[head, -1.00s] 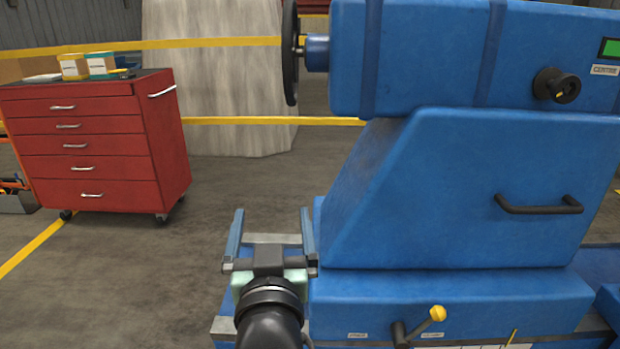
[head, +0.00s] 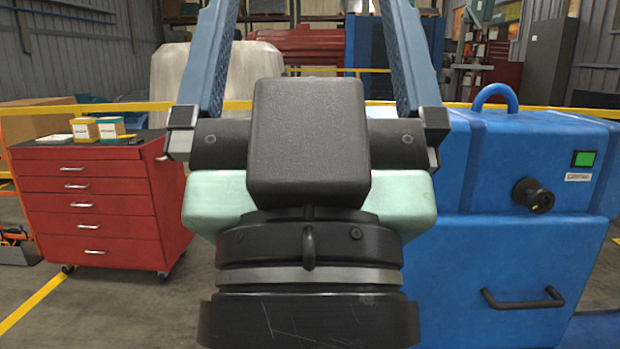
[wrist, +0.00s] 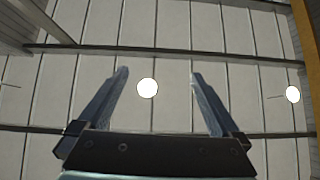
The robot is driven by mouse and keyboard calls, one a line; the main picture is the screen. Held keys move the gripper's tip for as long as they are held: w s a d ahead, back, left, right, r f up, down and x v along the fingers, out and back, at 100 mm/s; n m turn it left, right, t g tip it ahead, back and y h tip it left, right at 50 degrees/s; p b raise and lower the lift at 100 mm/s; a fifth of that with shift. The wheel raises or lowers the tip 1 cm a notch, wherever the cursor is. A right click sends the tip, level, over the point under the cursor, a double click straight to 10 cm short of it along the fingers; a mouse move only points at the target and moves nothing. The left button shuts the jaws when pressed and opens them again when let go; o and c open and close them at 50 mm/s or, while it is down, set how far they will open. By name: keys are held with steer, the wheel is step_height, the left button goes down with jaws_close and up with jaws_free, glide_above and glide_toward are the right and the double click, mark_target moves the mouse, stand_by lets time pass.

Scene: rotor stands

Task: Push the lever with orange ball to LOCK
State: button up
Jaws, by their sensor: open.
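My gripper (head: 310,30) is raised close in front of the head camera and points upward. Its two blue-grey fingers stand wide apart with nothing between them; their tips run past the top edge. In the wrist view, my gripper (wrist: 160,74) is open against the ceiling. No lever with an orange ball shows in either current view. The blue machine (head: 530,250) stands behind and to the right of my gripper, and my gripper hides its left part. It carries a black knob (head: 534,196), a green display (head: 583,158) and a black handle (head: 522,298).
A red drawer cabinet (head: 95,205) on wheels stands at the left, with small boxes (head: 97,129) on top. Yellow rails cross behind it. Floor (head: 110,310) is clear in front of the cabinet. The wrist view shows ceiling panels and round lamps (wrist: 147,88).

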step_height(320, 180, up, 2)
steer(key=shift+p, duration=0.4)
